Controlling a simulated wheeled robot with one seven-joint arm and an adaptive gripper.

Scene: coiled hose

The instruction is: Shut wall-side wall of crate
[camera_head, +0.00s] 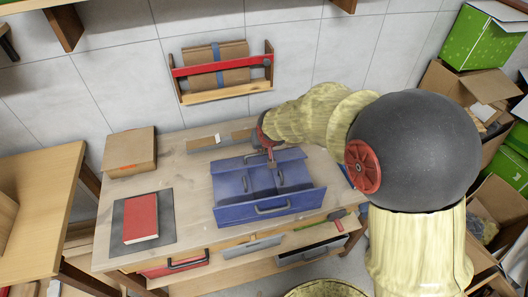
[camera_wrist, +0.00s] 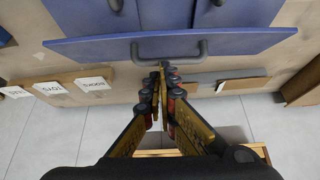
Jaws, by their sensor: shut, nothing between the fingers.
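The blue crate (camera_head: 235,214) stands on the wooden workbench. Its near wall is upright with a grey handle. Two panels with handles lie inside it, side by side. The wall-side wall (camera_head: 287,155) is at the far edge, partly hidden by my gripper; I cannot tell its exact tilt. In the wrist view this wall (camera_wrist: 250,40) is a wide blue strip with a grey handle at its middle. My gripper (camera_wrist: 164,70) is shut and empty, its tips just beside that handle on the wall side. In the head view my gripper (camera_head: 266,150) is at the crate's far edge.
A wooden strip with paper labels (camera_wrist: 93,83) lies along the bench's wall side, with a grey bar (camera_wrist: 225,76) to its right. A red book (camera_head: 141,217) on a dark mat and a brown box (camera_head: 129,152) are left. A wall rack (camera_head: 222,73) hangs above.

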